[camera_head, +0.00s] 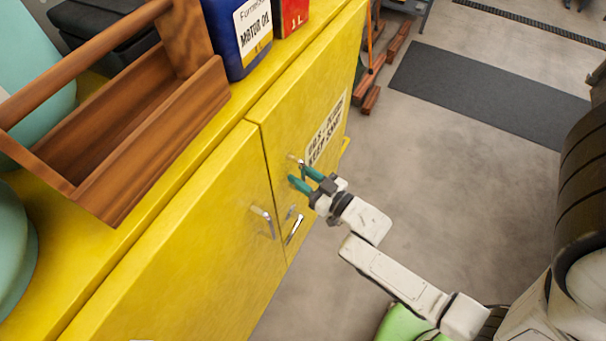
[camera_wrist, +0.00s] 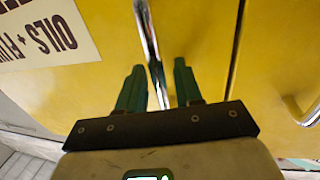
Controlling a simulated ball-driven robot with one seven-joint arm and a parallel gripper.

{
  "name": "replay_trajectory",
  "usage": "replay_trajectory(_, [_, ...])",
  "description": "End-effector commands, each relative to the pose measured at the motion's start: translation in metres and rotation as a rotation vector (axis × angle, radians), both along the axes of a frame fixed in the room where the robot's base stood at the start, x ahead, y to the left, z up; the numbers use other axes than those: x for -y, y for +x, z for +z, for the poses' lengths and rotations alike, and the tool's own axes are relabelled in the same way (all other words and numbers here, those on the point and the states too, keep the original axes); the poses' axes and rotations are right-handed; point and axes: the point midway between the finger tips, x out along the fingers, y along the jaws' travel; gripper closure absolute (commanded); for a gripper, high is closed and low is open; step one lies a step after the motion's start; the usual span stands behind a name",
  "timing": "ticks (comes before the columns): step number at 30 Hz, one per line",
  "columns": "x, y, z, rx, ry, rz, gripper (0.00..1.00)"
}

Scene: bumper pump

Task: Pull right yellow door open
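The right yellow door (camera_head: 285,125) carries a sign about oils and fluids and looks shut, flush with the left door (camera_head: 190,240). In the wrist view, the right door (camera_wrist: 205,30) has a long chrome handle (camera_wrist: 147,35) running down between my fingers. My gripper (camera_head: 303,179) is at this door, in front of the handle. In the wrist view, my gripper (camera_wrist: 160,85) is open, with one green finger on each side of the bar. The left finger is close to the bar; a gap shows beside the right finger. Whether either touches it I cannot tell.
The left door's handle (camera_head: 263,221) is beside my gripper. A wooden tool carrier (camera_head: 130,150), a blue motor oil container (camera_head: 238,38) and a red can (camera_head: 290,15) stand on the cabinet top. A dark tire (camera_head: 570,180) is at right. Grey floor (camera_head: 440,170) is clear before the cabinet.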

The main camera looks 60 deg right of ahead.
Motion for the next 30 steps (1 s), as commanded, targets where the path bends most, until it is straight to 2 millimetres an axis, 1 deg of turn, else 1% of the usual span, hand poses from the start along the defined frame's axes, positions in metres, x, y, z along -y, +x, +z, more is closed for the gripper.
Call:
replay_trajectory(6, [0.0001,0.0001,-0.0004,-0.001,0.0,0.0,0.65])
replay_trajectory(7, [0.0001,0.0,-0.0004,-0.001,0.0,0.0,0.67])
replay_trajectory(15, [0.0002,-0.0001,-0.0003,-0.001,0.0,0.0,0.93])
replay_trajectory(18, [0.0002,-0.0002,-0.0003,-0.001,0.0,0.0,1.0])
replay_trajectory(30, [0.0001,-0.0004,-0.0004,-0.001,0.0,0.0,1.0])
